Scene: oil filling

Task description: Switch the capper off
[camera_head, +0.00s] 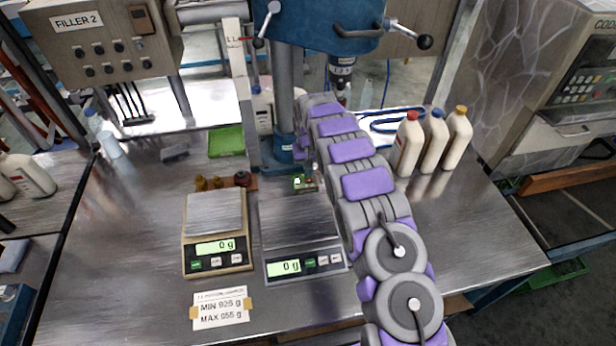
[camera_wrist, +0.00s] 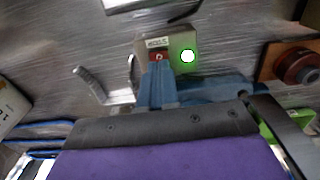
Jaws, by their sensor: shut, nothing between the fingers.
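The capper is the blue drill-press-like machine (camera_head: 318,25) with a grey column (camera_head: 284,85) at the back of the steel table. Its small switch box (camera_head: 305,184) sits low by the column's foot. In the wrist view the box (camera_wrist: 182,42) shows a label, a red button (camera_wrist: 158,57) and a brightly lit round green-white spot (camera_wrist: 188,56). My gripper (camera_wrist: 158,70) is shut and empty, its narrow blue-grey tips at the lower edge of the red button. I cannot tell whether they touch it. In the head view my arm hides most of the gripper.
Two scales (camera_head: 218,262) (camera_head: 305,267), both reading 0 g, stand in front of the capper. Capped bottles (camera_head: 435,140) stand right of my arm. The table's left part is mostly clear.

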